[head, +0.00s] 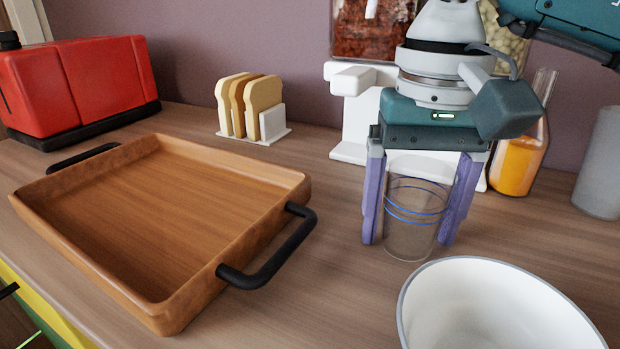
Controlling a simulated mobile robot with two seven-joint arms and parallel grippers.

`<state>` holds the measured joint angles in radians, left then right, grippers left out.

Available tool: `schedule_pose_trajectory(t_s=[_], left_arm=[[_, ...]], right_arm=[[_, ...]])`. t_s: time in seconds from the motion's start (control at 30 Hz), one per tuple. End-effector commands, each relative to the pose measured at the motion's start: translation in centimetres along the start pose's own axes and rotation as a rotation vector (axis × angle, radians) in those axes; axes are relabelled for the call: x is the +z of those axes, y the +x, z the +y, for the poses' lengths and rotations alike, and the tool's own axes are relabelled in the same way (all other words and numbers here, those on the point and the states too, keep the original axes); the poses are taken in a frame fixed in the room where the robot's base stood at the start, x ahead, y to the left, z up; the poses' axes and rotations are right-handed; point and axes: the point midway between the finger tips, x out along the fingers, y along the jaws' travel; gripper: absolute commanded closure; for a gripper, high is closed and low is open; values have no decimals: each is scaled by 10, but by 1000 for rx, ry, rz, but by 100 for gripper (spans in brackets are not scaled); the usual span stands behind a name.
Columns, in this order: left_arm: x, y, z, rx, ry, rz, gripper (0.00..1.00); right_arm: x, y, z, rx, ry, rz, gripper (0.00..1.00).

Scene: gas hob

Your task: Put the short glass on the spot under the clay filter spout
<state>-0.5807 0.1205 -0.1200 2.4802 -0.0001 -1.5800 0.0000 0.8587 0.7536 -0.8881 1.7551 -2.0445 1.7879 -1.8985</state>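The short glass (408,240), clear with blue rings, is upright between the two purple fingers of my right gripper (412,225). The fingers are wide apart, one on each side of the glass and very close to its wall. I cannot tell whether they press on it. The glass base is at or just above the wooden counter; which one is not clear. My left gripper is not in view. I see no clay filter, spout or spot under it in this view.
A white bowl (490,305) is close in front of the glass. A wooden tray (160,300) with black handles fills the left. Behind are a red toaster (75,85), a toast rack (270,125), an orange bottle (517,165) and a grey cylinder (600,165).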

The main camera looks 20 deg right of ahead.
Motion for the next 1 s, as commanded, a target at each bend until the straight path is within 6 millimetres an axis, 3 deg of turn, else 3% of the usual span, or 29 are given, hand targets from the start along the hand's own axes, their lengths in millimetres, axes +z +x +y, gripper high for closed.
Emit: schedule_pose_trajectory(t_s=[0.13,0.47,1.0], left_arm=[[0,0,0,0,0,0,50],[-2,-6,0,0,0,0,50],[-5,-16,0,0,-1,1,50]], right_arm=[[0,0,0,0,0,0,0],[0,-7,0,0,0,0,0],[-1,-112,0,0,0,2,0]])
